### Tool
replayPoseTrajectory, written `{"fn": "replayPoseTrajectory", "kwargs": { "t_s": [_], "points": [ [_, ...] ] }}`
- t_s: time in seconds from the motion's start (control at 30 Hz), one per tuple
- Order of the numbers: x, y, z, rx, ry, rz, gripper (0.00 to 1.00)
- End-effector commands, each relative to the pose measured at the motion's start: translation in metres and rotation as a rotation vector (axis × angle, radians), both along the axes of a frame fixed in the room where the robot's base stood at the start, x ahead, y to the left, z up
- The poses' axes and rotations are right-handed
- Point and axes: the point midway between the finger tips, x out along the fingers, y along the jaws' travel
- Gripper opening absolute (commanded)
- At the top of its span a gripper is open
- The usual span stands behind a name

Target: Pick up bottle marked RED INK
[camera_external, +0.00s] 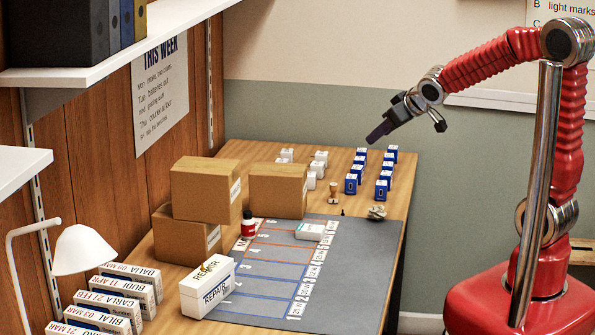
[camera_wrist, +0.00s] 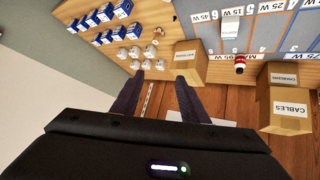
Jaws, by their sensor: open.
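A small red bottle with a dark cap (camera_external: 248,224) stands beside the grading mat's left edge, near the cardboard boxes. In the wrist view a red and white bottle (camera_wrist: 240,64) stands at the mat's edge between boxes; its lettering is too small to read. My gripper (camera_external: 376,138) is open and empty, in the air above the back of the table, well to the right of and above the bottle. Its two dark fingers (camera_wrist: 158,100) show apart in the wrist view with nothing between them.
Cardboard boxes (camera_external: 278,190) stand close behind and left of the bottle. The grey mat (camera_external: 350,270) carries a white item (camera_external: 309,231). Blue boxes (camera_external: 351,184) and white boxes (camera_external: 320,160) stand at the back. A white REPAIR box (camera_external: 208,287) and a lamp (camera_external: 85,250) are at the front left.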

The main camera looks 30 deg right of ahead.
Motion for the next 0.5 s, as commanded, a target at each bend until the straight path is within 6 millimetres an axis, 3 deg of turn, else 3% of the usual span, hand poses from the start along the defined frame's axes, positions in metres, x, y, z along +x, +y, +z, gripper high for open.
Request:
{"fn": "replayPoseTrajectory", "kwargs": {
  "t_s": [0.2,0.5],
  "points": [
    [0.043,0.043,-0.025,0.015,-0.053,0.103,0.4],
    [0.085,0.111,-0.065,0.067,-0.113,0.264,0.4]
  ]
}}
